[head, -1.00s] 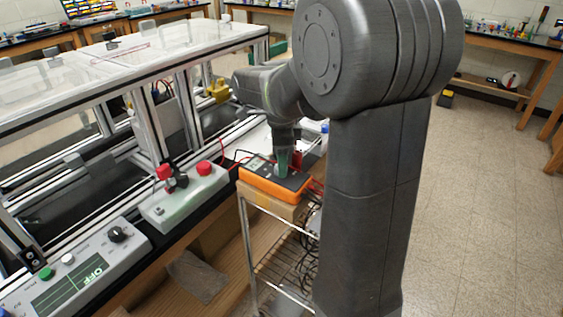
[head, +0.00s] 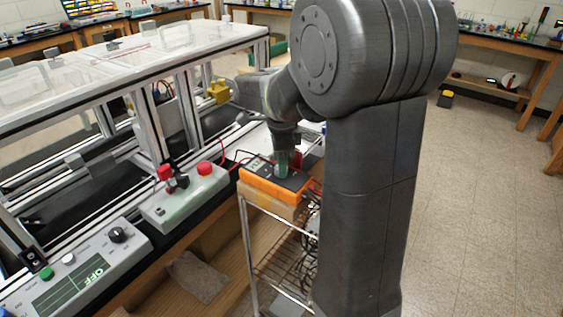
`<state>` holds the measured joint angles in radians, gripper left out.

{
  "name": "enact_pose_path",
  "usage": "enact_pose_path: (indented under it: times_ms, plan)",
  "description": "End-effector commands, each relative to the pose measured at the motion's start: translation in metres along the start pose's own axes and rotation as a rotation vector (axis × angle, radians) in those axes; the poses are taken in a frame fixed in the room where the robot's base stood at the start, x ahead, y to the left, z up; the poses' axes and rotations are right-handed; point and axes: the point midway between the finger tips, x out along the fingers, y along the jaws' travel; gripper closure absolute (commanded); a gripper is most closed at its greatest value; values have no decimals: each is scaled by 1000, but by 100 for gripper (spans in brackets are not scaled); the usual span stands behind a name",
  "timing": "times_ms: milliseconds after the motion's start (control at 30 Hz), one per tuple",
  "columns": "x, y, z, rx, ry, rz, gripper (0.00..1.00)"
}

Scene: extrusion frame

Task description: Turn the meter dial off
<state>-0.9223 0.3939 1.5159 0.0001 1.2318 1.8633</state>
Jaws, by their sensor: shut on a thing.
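The meter is an orange-edged box (head: 262,190) with a dark face, lying on a brown block on top of a wire rack. My gripper (head: 281,172) points down onto the meter's face from above. It is shut on the meter's dial, which its fingers and the wrist mostly hide. The dial's pointer and setting cannot be made out. A small pale display (head: 257,164) shows at the far left part of the meter.
A grey control box with red knobs (head: 183,192) stands left of the meter. The aluminium extrusion frame (head: 190,95) rises behind. Red leads lie near the meter.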

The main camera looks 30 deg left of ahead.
Motion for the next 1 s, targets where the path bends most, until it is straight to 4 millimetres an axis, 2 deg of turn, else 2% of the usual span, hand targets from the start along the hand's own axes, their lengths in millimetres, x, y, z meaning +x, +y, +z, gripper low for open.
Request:
enact_pose_path:
  times_ms: [267, 1000]
  plan:
    - [-2, 0, 0, -168, 1, 1, 93]
    - [-1, -1, 0, -825, 0, 0, 93]
